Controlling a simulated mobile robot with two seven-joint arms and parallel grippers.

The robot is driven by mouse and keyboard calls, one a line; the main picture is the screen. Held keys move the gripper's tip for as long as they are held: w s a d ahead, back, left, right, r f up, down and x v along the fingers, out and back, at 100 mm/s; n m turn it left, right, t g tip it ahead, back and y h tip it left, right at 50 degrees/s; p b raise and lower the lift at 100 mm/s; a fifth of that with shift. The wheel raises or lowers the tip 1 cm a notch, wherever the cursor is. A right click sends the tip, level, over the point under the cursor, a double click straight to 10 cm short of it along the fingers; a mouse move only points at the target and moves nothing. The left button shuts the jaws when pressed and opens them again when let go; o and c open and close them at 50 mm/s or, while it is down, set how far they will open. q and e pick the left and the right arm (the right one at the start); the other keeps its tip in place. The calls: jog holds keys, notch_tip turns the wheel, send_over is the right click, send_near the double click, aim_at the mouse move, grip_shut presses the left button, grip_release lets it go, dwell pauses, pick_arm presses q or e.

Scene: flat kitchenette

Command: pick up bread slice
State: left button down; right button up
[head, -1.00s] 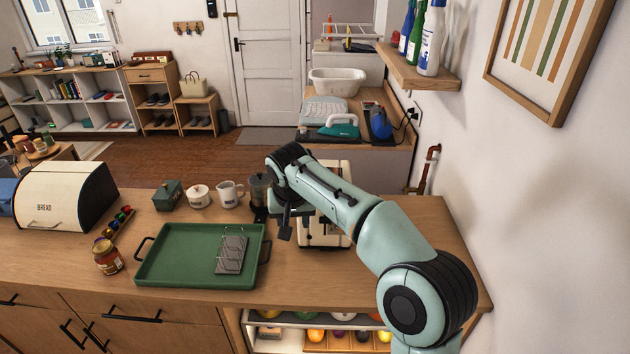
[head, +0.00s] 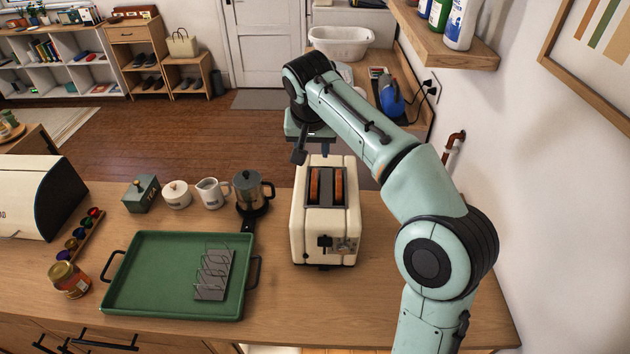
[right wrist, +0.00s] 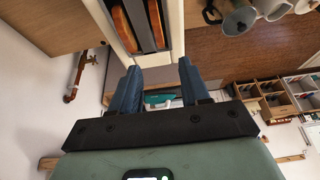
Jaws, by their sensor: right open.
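Two browned bread slices, a left one (head: 314,186) and a right one (head: 338,186), stand upright in the slots of a cream toaster (head: 325,224). The right wrist view also shows the slices (right wrist: 122,28) (right wrist: 155,22) from above, in the dark slots of the toaster (right wrist: 174,30). My right gripper (head: 304,148) is above the far end of the toaster, apart from the bread. Its two blue fingers (right wrist: 160,82) are spread in the right wrist view with nothing between them. The wrist hides part of the gripper in the head view. My left gripper is not in view.
A green tray (head: 130,285) with a wire toast rack (head: 214,275) lies left of the toaster. A coffee pot (head: 252,192), creamer (head: 211,194), sugar bowl (head: 176,195) and green tin (head: 141,194) stand behind it. A wall shelf (head: 440,52) is at right.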

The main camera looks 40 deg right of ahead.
aim_at(314, 178)
jog(key=x, duration=1.3)
jog(key=shift+s+a+f, duration=0.15)
jog(key=shift+s, duration=0.2)
